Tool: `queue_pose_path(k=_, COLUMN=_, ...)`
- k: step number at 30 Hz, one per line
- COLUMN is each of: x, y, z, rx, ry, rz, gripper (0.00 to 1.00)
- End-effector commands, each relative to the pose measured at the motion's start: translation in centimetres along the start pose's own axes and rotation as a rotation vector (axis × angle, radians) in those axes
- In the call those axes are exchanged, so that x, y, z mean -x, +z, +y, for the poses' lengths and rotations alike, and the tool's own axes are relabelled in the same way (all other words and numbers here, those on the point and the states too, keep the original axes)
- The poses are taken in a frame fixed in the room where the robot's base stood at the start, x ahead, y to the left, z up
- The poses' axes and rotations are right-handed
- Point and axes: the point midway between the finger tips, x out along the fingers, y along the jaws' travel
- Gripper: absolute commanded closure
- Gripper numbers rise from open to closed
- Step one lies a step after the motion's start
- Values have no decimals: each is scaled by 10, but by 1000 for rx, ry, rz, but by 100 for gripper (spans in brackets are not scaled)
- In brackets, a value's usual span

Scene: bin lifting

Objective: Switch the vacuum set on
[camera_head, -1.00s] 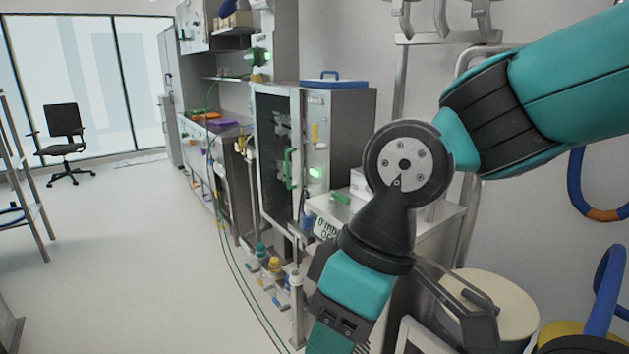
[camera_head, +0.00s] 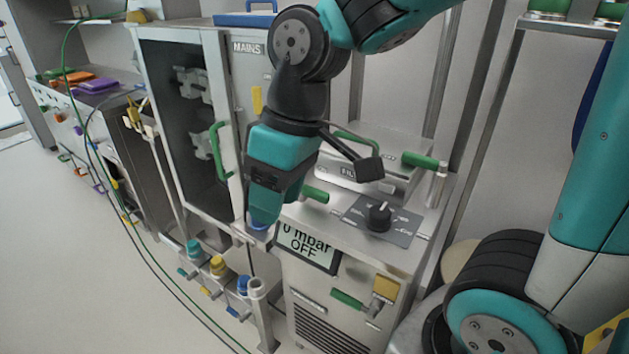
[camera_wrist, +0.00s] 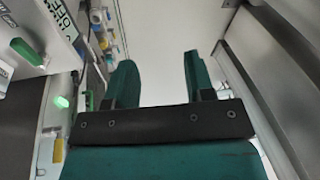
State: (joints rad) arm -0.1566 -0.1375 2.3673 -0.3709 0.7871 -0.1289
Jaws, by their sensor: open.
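The vacuum set (camera_head: 345,275) is a pale cabinet with a display (camera_head: 308,246) reading "0 mbar OFF". A black rotary knob (camera_head: 379,214) sits on a dark panel on its top, its pointer angled. My gripper (camera_head: 263,213) points down to the left of the knob, near the cabinet's front left edge and apart from the knob. In the wrist view my gripper (camera_wrist: 160,85) shows two teal fingers spread apart with nothing between them. Part of the display (camera_wrist: 60,17) shows tilted at upper left there. The knob is not in the wrist view.
A cabinet marked "MAINS" (camera_head: 247,47) with a green handle (camera_head: 220,150) stands left of the vacuum set. Valves with coloured caps (camera_head: 217,266) stand low in front. A filter box (camera_head: 372,170) sits behind the knob. Hoses run along the floor at left, where the floor is open.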

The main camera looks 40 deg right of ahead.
Motion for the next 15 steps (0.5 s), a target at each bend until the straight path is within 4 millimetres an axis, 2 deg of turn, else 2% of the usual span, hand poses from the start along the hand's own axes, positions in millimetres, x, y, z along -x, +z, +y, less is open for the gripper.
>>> queue_pose_path(k=1, x=7, y=-21, z=35, rx=-35, ry=37, rz=-16, gripper=51)
queue_pose_path(k=2, x=10, y=-31, z=58, rx=-50, ry=61, rz=-25, gripper=51)
queue_pose_path(k=3, x=14, y=-42, z=88, rx=-73, ry=91, rz=-40, gripper=51)
queue_pose_path(k=5, x=18, y=-53, z=134, rx=-105, ry=130, rz=-65, gripper=51)
queue_pose_path(k=6, x=20, y=-57, z=162, rx=-126, ry=152, rz=-82, gripper=51)
queue_pose_path(k=9, x=23, y=-60, z=223, rx=-171, ry=190, rz=-119, gripper=51)
queue_pose_path(k=12, x=23, y=-57, z=262, rx=-201, ry=211, rz=-146, gripper=51)
queue_pose_path(k=15, x=21, y=-54, z=282, rx=-216, ry=220, rz=-159, gripper=51)
